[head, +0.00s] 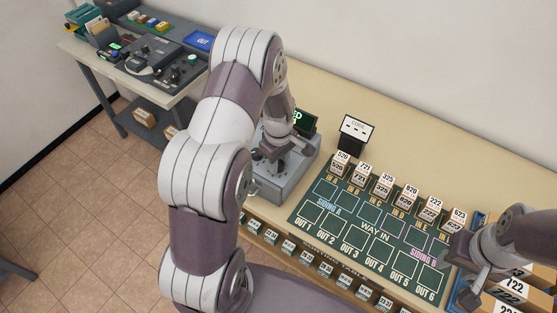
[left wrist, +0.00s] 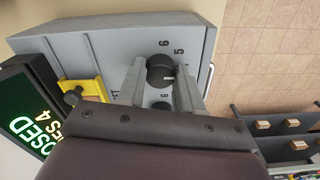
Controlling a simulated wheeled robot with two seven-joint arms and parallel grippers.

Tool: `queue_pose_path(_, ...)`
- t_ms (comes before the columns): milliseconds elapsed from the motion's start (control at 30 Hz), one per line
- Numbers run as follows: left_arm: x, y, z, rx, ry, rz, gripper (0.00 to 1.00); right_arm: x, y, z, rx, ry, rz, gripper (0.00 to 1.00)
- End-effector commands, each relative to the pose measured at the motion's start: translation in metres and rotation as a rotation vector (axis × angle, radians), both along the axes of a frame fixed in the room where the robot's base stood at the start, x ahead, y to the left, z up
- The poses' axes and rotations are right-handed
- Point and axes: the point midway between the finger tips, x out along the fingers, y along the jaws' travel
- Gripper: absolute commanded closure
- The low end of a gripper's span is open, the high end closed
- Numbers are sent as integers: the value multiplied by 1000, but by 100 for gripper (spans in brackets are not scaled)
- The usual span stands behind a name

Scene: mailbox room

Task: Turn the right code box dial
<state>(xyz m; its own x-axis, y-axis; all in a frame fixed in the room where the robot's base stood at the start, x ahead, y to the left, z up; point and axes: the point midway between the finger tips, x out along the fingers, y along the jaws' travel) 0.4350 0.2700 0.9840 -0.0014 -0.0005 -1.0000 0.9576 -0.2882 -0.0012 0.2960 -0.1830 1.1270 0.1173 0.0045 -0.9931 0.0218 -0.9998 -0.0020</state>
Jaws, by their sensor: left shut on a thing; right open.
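The grey code box (head: 296,178) stands on the bench in the head view, partly hidden by my left arm. In the left wrist view its face (left wrist: 110,45) carries a round black dial (left wrist: 159,68) with the numbers 6 and 5 beside it. My left gripper (left wrist: 160,80) has a finger on each side of this dial and is shut on it. A second dark dial (left wrist: 160,105) shows just below, partly covered by the gripper. I cannot tell from the labels which dial is the right one. My right gripper (head: 470,296) is open at the lower right.
A yellow part (left wrist: 85,88) sits on the box, and a display (left wrist: 28,118) reading CLOSED in green stands beside it. A white code card (head: 355,131) stands behind. The green sorting board (head: 345,246) with several numbered blocks lies to the right. A side desk (head: 80,52) holds other equipment.

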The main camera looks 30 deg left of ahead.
Motion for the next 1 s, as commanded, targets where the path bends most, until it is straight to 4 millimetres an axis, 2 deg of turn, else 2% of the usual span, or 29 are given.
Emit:
queue_pose_path(600,2,0,2,1,-6,40,95,0,0,0,0,0,0,57)
queue_pose_path(633,2,0,2,1,-6,40,62,0,0,0,0,0,0,57)
queue_pose_path(700,2,0,1,1,-6,40,39,0,0,0,0,0,0,57)
queue_pose_path(1000,1,0,2,0,-3,40,39,0,0,-1,0,0,0,57)
